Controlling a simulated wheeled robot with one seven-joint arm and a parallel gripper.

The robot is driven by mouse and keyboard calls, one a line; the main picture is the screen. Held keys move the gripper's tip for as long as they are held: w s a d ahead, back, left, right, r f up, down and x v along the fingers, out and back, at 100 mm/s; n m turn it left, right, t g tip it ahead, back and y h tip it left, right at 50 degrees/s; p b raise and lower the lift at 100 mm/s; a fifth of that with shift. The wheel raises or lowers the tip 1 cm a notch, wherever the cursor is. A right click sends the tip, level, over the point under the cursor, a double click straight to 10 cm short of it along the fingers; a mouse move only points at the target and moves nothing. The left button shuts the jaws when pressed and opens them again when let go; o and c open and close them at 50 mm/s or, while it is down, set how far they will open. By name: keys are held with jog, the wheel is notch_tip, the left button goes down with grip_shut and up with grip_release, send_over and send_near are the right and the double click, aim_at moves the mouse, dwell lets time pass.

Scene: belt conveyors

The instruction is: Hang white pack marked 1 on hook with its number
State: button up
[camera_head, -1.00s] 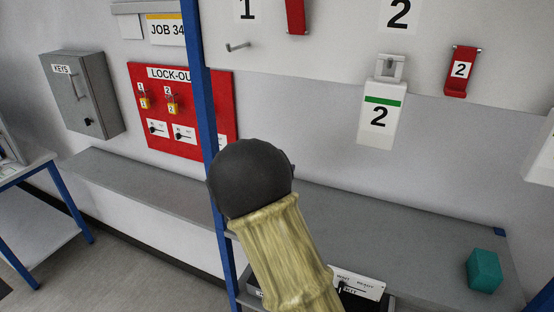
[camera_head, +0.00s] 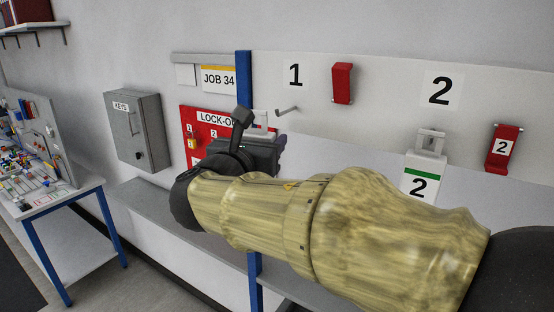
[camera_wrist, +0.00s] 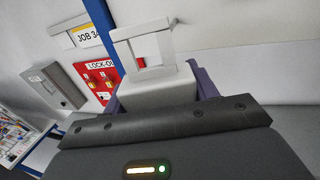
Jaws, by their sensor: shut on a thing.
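The white pack (camera_wrist: 160,92) is held between the purple fingers of my gripper (camera_wrist: 160,86) in the wrist view, its square hanger loop (camera_wrist: 126,32) pointing up. Its number is not visible. In the head view, only a small pale part of the pack (camera_head: 261,118) shows above my gripper (camera_head: 277,142); the arm and gripper body hide the rest. The bare metal hook (camera_head: 287,110) sticks out of the white board just under the number 1 sign (camera_head: 295,75). The pack's loop appears just left of this hook in the picture, and I cannot tell the depth gap.
Another white pack with a green stripe and a 2 (camera_head: 422,178) hangs under the number 2 sign (camera_head: 440,90). Red tags (camera_head: 342,83) hang on the board. A blue post (camera_head: 244,78), red lock-out board (camera_head: 190,122) and grey key box (camera_head: 135,130) stand left of the hook.

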jog(key=shift+s+a+r, duration=0.25)
jog(key=shift+s+r, duration=0.25)
jog(key=shift+r, duration=0.05)
jog(key=shift+w, duration=0.1)
jog(key=shift+w+f, duration=0.1)
jog(key=shift+w, duration=0.05)
jog(key=shift+d, duration=0.1)
